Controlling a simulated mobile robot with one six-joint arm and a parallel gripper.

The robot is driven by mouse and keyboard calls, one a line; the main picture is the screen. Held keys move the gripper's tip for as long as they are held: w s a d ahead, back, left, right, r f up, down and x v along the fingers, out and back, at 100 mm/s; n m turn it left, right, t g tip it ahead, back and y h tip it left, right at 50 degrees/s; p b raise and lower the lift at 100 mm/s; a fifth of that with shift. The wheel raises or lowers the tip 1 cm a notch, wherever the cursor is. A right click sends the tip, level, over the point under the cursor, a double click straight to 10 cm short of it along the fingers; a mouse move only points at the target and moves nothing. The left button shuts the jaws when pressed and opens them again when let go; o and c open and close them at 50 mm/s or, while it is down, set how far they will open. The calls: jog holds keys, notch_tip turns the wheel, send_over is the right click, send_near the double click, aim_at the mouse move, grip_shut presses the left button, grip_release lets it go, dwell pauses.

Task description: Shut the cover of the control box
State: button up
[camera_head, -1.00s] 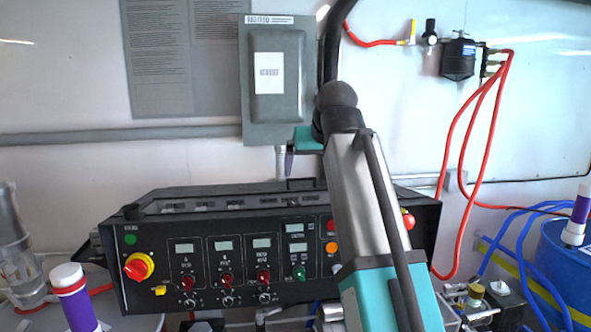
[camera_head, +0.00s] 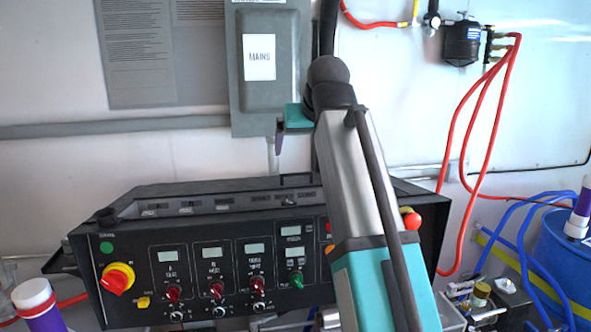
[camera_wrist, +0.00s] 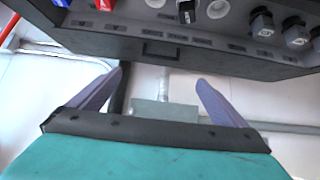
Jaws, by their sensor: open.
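The control box (camera_head: 200,265) is a wide black console with displays, knobs and buttons on its sloping front. Its top shows a recessed strip (camera_head: 215,205) with small labels; I cannot tell a separate cover from the body with certainty. In the wrist view the box's dark edge (camera_wrist: 225,58) crosses the top, with a small handle-like piece (camera_wrist: 160,50) at its middle. My gripper (camera_wrist: 160,75) is open and empty, its two purple fingers spread below that edge. In the head view one finger (camera_head: 279,143) points down above the back of the box, apart from it.
A grey mains box (camera_head: 268,75) hangs on the wall behind, with a grey conduit (camera_head: 130,124). Red hoses (camera_head: 460,130) and blue hoses (camera_head: 520,235) run at the right near a blue drum (camera_head: 570,250). A white-capped purple container (camera_head: 38,305) stands front left.

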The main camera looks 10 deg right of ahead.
jog(key=p, duration=0.4)
send_over(297, 186)
jog(key=shift+s+f, duration=0.2)
jog(key=shift+f, duration=4.65)
jog(key=shift+c, duration=0.4)
jog(key=c, duration=1.4)
